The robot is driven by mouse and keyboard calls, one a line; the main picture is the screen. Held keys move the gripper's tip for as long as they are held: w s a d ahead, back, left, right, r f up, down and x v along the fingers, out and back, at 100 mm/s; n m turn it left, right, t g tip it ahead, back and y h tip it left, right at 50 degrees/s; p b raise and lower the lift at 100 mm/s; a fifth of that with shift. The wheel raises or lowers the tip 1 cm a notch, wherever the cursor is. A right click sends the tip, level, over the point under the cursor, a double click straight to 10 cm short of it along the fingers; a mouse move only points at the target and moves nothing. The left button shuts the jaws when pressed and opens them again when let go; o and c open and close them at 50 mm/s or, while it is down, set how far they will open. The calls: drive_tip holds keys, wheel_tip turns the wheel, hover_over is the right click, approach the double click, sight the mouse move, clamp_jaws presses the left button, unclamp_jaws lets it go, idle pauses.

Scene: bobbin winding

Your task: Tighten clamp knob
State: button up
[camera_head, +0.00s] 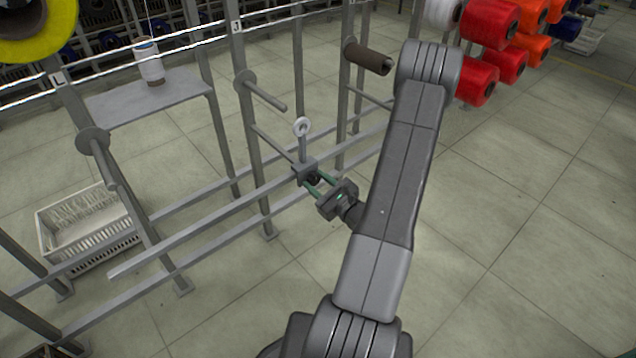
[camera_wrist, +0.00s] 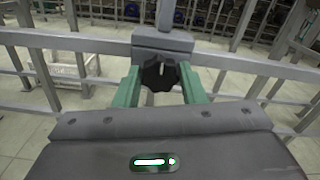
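The clamp knob (camera_wrist: 159,74) is a black lobed knob with a pale line on its face, in the middle of the wrist view. It sits on the front of a grey clamp block (camera_head: 303,172) fixed on a horizontal rail. A short post with a white ring eyelet (camera_head: 302,127) rises from the block. My gripper (camera_wrist: 160,88) has green fingers on either side of the knob, with visible gaps between them and it. The fingers are open. In the head view my gripper (camera_head: 318,187) reaches the block from the lower right, and the knob is mostly hidden between the fingers.
Grey rack uprights and rails (camera_head: 200,225) run across the front. A bare spindle (camera_head: 262,93) and a brown tube (camera_head: 368,57) stick out nearby. A white cone (camera_head: 149,62) stands on a shelf (camera_head: 150,100). A white basket (camera_head: 85,230) is at left. Red spools (camera_head: 490,22) hang at upper right.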

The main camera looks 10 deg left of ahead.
drive_tip(key=shift+c, duration=0.9)
